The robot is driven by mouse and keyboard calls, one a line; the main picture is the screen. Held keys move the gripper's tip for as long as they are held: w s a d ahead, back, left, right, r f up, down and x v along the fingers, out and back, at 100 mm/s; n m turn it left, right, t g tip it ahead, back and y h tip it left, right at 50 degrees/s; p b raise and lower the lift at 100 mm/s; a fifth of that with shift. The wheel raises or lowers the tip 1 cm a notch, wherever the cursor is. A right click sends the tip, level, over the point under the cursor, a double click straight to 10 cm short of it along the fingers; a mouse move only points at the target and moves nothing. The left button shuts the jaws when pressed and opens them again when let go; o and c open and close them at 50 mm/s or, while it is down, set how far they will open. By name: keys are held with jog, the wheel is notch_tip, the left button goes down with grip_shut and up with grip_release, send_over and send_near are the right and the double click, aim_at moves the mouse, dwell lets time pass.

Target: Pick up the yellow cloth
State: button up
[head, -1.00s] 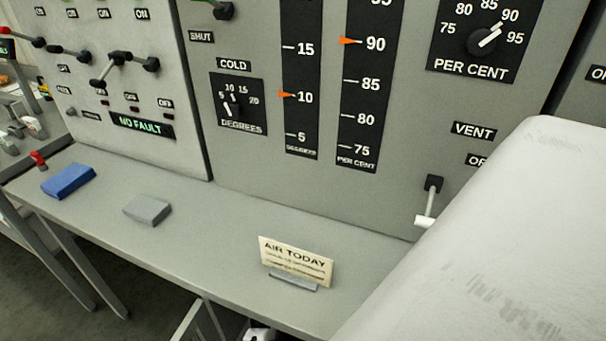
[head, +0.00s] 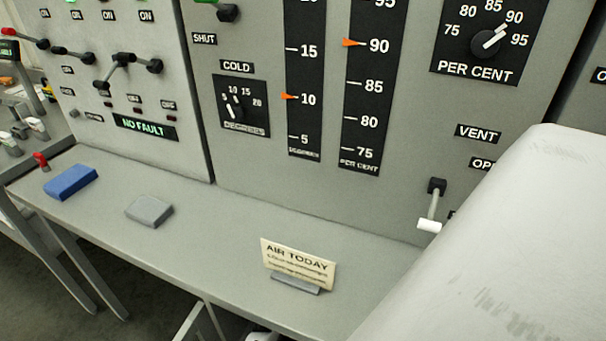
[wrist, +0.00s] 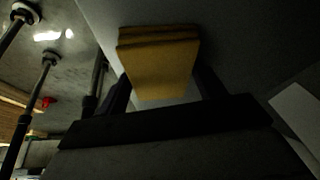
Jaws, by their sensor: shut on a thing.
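The yellow cloth (wrist: 158,68) shows in the wrist view as a folded, thick pad with stacked layers at its upper edge. My gripper (wrist: 160,80) is shut on it, with a dark finger at each side of the cloth. The wrist view is dark, and I cannot tell how far the cloth is from the surface behind it. The head view shows neither the yellow cloth nor my gripper's fingers.
In the head view, a blue folded cloth (head: 70,181) and a grey one (head: 149,211) lie on the grey ledge (head: 215,245). An "AIR TODAY" card (head: 297,264) stands to their right.

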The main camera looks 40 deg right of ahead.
jog(key=shift+r, duration=0.15)
jog(key=shift+r+p, duration=0.2)
jog(key=shift+p, duration=0.2)
jog(key=shift+a+b, duration=0.1)
jog(key=shift+b, duration=0.4)
jog(key=r, duration=0.3)
jog(key=r+b, duration=0.1)
jog(key=r, duration=0.3)
jog(key=shift+a, duration=0.2)
jog(key=s+a+b, duration=0.1)
jog(key=s+a, duration=0.1)
jog(key=a, duration=0.3)
jog(key=s+a+b, duration=0.2)
jog(key=a, duration=0.4)
jog(key=s+a+b, duration=0.1)
jog(key=s+a, duration=0.2)
jog(key=a, duration=0.2)
jog(key=shift+a+f, duration=0.25)
jog(key=shift+s+a+r, duration=0.2)
jog(key=shift+s+a, duration=0.1)
jog(key=shift+a, duration=0.4)
